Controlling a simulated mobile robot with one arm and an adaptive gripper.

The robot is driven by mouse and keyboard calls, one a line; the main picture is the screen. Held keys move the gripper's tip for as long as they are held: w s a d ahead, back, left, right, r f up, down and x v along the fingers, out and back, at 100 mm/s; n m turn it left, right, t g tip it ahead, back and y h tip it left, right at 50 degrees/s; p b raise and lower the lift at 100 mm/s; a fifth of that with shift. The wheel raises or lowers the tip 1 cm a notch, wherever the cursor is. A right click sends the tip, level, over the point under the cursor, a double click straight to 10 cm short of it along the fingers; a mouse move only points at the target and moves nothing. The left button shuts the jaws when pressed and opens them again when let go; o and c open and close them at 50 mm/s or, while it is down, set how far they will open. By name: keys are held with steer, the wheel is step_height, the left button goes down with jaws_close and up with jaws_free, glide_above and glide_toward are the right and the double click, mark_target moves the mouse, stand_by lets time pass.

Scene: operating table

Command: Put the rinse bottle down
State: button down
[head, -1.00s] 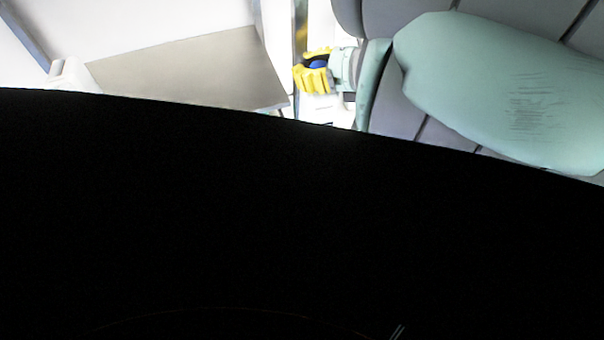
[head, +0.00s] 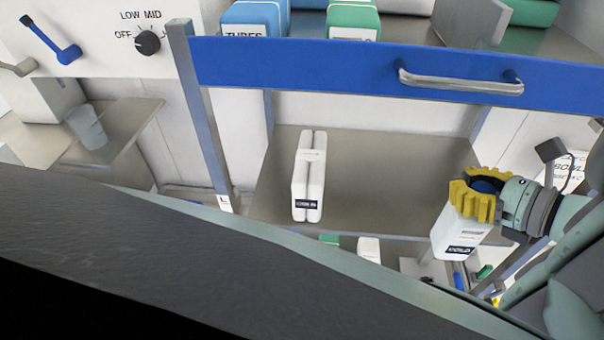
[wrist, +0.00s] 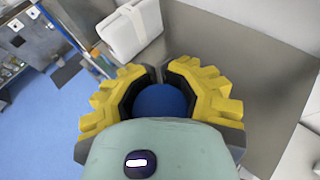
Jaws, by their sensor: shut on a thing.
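The rinse bottle (head: 458,236) is white with a dark label whose text I cannot read. My gripper (head: 476,194), with yellow fingers, is shut around its blue top at the right of the head view. The bottle hangs tilted at the front right edge of a grey metal shelf (head: 375,185), and its base appears clear of the shelf. In the wrist view my gripper (wrist: 162,80) closes around the blue cap (wrist: 158,103); the white body below is hidden.
A pair of white containers (head: 309,178) stands on the shelf's left part; the shelf between them and the bottle is bare. A clear cup (head: 88,127) stands on another ledge at left.

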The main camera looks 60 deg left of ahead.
steer(key=w+p+x, duration=0.2)
steer(key=p+x, duration=0.4)
steer(key=x, duration=0.9)
steer(key=shift+w+a, duration=0.15)
steer(key=shift+a, duration=0.3)
steer(key=shift+r, duration=0.1)
steer(key=c, duration=1.5)
jaws_free()
steer(key=shift+c, duration=0.2)
steer(key=o, duration=0.7)
steer(key=shift+w+d, duration=0.1)
steer(key=shift+d, duration=0.05)
